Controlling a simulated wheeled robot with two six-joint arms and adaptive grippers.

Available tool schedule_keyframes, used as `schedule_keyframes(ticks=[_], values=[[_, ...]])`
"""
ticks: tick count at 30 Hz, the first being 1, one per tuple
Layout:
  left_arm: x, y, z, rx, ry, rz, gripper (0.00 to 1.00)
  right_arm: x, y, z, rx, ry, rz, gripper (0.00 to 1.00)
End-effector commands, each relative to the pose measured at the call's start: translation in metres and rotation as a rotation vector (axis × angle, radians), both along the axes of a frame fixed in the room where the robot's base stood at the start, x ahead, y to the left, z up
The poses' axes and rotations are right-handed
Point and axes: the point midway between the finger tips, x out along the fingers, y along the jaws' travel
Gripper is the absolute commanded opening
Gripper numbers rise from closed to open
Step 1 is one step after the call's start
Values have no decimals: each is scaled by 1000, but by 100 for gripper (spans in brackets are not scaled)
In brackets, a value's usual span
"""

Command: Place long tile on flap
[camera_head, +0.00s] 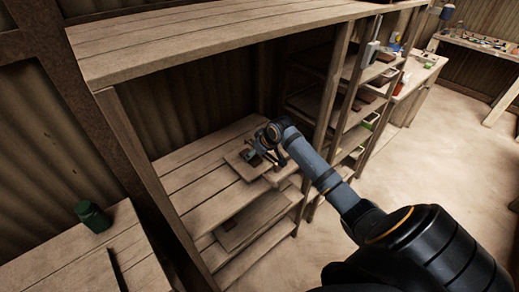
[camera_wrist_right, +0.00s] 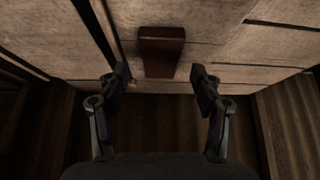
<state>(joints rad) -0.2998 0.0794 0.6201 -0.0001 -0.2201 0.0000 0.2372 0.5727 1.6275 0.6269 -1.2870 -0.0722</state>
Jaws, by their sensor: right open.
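A reddish-brown long tile (camera_wrist_right: 162,50) lies on a pale wooden surface in the right wrist view, just beyond and between my fingertips. My right gripper (camera_wrist_right: 160,80) is open, with a finger to each side of the tile's near end and nothing between them. In the head view my right gripper (camera_head: 263,153) is low over a small wooden board on the shelf, and a small brown piece (camera_head: 251,157) shows beside it. The gripper hides part of the board. I cannot make out the flap clearly. My left gripper is not in view.
The wooden shelf unit (camera_head: 215,35) has a top board above and posts close to my right arm. Side shelves (camera_head: 352,108) hold several small items. A green container (camera_head: 92,215) stands on a bench at lower left. The shelf left of my gripper is clear.

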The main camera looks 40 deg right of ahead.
Motion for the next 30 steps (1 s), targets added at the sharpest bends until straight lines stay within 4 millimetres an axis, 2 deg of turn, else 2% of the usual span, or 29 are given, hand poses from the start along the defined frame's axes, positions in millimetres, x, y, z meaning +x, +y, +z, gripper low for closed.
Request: schedule_keyframes(ticks=[6, 12, 18, 30], values=[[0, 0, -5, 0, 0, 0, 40, -31, -6, 47, -11, -1, 2, 66], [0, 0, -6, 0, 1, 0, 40, -48, -7, 75, -7, 0, 2, 66], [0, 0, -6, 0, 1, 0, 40, -53, -5, 83, 0, 2, 2, 66], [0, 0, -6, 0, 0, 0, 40, -53, -5, 84, 1, 1, 1, 66]])
